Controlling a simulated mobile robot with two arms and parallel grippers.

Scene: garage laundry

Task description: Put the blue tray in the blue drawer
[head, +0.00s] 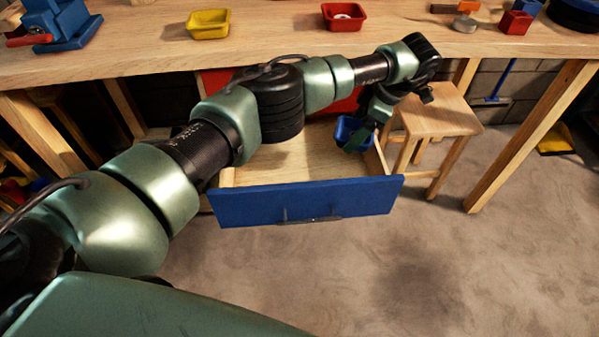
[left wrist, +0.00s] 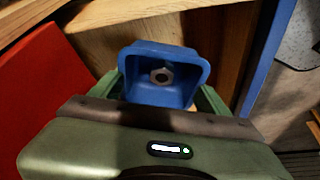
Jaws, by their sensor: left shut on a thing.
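The blue tray (head: 347,131) is a small open bin, held at the right side of the open blue drawer (head: 305,202). In the left wrist view the tray (left wrist: 190,92) has a metal nut (left wrist: 162,75) inside. My left gripper (head: 356,136) is shut on the tray, with green fingers on both sides of it in the left wrist view (left wrist: 160,96). The tray appears to be above the drawer floor; I cannot tell whether it touches it. The drawer is pulled out, with a wooden inside that looks empty where visible. My arm hides part of it. My right gripper is not in view.
The workbench (head: 280,45) above holds a yellow tray (head: 208,24), a red tray (head: 343,16) and a blue vise (head: 60,22). A wooden stool (head: 436,112) stands close to the drawer's right side. The floor in front is clear.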

